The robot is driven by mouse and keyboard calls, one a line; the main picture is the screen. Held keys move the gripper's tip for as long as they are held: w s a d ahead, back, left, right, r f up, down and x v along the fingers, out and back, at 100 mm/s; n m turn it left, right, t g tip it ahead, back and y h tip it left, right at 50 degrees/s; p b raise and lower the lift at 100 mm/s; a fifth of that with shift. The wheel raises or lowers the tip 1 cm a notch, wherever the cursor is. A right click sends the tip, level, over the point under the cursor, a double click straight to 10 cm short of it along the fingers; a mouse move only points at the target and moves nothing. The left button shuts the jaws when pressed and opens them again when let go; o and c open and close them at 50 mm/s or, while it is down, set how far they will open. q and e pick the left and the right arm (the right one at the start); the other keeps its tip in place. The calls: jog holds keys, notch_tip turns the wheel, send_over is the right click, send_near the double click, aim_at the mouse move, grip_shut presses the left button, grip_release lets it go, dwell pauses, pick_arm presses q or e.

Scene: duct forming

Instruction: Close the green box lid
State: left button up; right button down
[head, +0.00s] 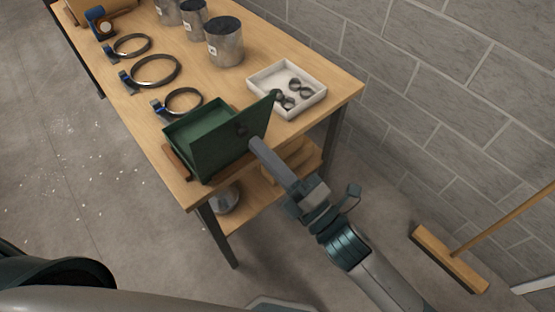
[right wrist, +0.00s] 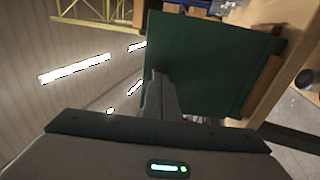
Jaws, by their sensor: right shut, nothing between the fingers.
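The green box (head: 195,132) sits at the near end of the wooden table, with its inside partly showing. Its green lid (head: 232,138) stands up, roughly upright, along the box's right side. My right gripper (head: 254,143) is shut and empty, its fingertips at the outer face of the lid. In the right wrist view the lid (right wrist: 205,62) fills the middle, and the fingers (right wrist: 160,78) point at it, close to or touching it; I cannot tell which. My left gripper is not seen.
A white tray (head: 256,83) with small metal rings is just behind the box. Metal cans (head: 225,42) and ring clamps (head: 183,101) stand or lie further along the table (head: 130,72). A brick wall is at right, with a broom (head: 448,258) on the floor.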

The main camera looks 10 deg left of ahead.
jog(key=shift+w+a+r, duration=0.2)
jog(key=shift+w+a, duration=0.2)
jog(key=shift+a, duration=0.15)
